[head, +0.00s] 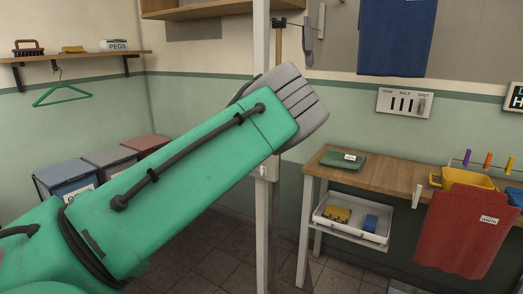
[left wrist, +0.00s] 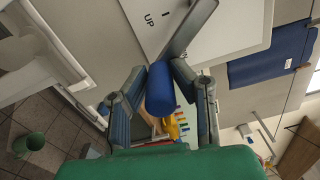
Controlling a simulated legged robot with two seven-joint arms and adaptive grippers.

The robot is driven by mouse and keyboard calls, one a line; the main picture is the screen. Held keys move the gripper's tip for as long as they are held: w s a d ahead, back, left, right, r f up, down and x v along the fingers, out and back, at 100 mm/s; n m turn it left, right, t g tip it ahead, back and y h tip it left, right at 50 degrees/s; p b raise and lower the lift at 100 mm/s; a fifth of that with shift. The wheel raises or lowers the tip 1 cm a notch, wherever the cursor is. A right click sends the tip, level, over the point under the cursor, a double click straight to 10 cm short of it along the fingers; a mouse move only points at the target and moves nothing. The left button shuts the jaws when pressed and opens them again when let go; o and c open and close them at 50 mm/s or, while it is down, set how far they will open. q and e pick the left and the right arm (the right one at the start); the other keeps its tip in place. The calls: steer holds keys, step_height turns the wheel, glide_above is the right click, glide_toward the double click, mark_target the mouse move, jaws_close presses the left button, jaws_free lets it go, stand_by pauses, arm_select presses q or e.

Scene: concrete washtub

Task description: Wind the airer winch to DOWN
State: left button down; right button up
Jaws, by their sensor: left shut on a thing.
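In the left wrist view, the winch's blue handle grip (left wrist: 160,90) lies between the two fingers of my left gripper (left wrist: 160,97), which is shut on it. A grey crank arm (left wrist: 190,28) runs from the grip up across a white winch plate (left wrist: 228,38). The plate carries the word UP and a short mark; no DOWN mark shows. In the head view, my green left arm crosses the middle, in front of a white post (head: 262,215). The winch and the jaws cannot be made out there. My right gripper is in neither view.
In the head view, a wooden bench (head: 385,180) with a green folded item (head: 343,160) and yellow tub (head: 465,178) stands at right. A red cloth (head: 467,232) hangs before it. Bins (head: 66,180) stand at left; floor (head: 225,250) shows between.

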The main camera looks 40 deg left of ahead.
arm_select(q)
steer(key=shift+s+a+f+m+b, duration=0.1)
steer(key=shift+a+f+m+b, duration=0.35)
steer(key=shift+m, duration=0.4)
steer(key=shift+s+a+f+m+b, duration=0.15)
steer(key=shift+a+f+m+b, duration=0.3)
steer(key=shift+m, duration=0.45)
steer(key=shift+s+a+f+m+b, duration=0.1)
steer(key=shift+a+f+m+b, duration=0.2)
steer(key=shift+m+b, duration=0.45)
steer(key=shift+a, duration=0.1)
steer(key=c, duration=1.4)
jaws_free()
steer(key=shift+r, duration=0.1)
steer(key=shift+o, duration=0.2)
steer(key=shift+a, duration=0.1)
steer(key=shift+r, duration=0.1)
steer(key=v, duration=1.1)
steer(key=shift+s, duration=0.4)
